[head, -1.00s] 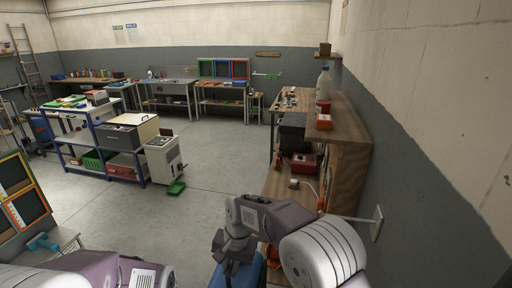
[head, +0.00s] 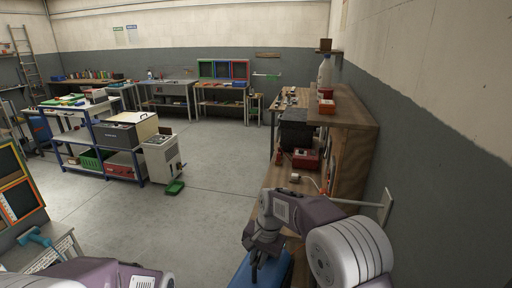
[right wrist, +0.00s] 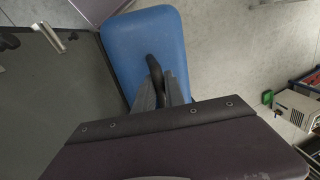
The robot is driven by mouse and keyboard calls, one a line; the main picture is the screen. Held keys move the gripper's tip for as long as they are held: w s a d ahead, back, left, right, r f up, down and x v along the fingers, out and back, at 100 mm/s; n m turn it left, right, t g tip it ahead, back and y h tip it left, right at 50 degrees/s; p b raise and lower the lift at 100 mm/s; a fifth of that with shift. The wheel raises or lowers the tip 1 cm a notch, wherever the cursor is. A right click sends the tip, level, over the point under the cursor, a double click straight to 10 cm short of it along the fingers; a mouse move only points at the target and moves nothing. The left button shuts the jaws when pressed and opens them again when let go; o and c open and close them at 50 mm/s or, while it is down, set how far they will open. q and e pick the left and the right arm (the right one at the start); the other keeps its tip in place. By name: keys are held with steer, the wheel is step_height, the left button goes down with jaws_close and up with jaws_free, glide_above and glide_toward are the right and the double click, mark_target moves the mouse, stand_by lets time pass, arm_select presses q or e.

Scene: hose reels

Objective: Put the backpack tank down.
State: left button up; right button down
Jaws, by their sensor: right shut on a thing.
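The backpack tank (head: 246,272) is a blue box-like body at the bottom of the head view, mostly cut off by the frame and covered by my right arm. In the right wrist view the blue tank (right wrist: 122,60) shows from above, with a dark handle on its top. My right gripper (right wrist: 157,80) is shut on that dark handle, and in the head view it (head: 256,262) sits right over the tank. The tank's underside is hidden, so I cannot tell whether it touches anything. My left arm shows at the bottom left, but its gripper is out of view.
A wooden bench (head: 286,181) with a red box (head: 306,159) and a raised shelf (head: 347,116) stands along the right wall. A white wheeled cabinet (head: 162,159) and a blue-framed cart (head: 100,146) stand left.

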steer(key=s+d+m, duration=0.1)
steer(key=d+m, duration=0.1)
steer(key=d, duration=1.1)
steer(key=s+d+f+n, duration=0.3)
steer(key=s+d+n, duration=0.2)
steer(key=s+n, duration=0.1)
steer(key=shift+s+d+n+g, duration=0.15)
steer(key=shift+s+n+g, duration=0.1)
steer(key=shift+n+g, duration=0.2)
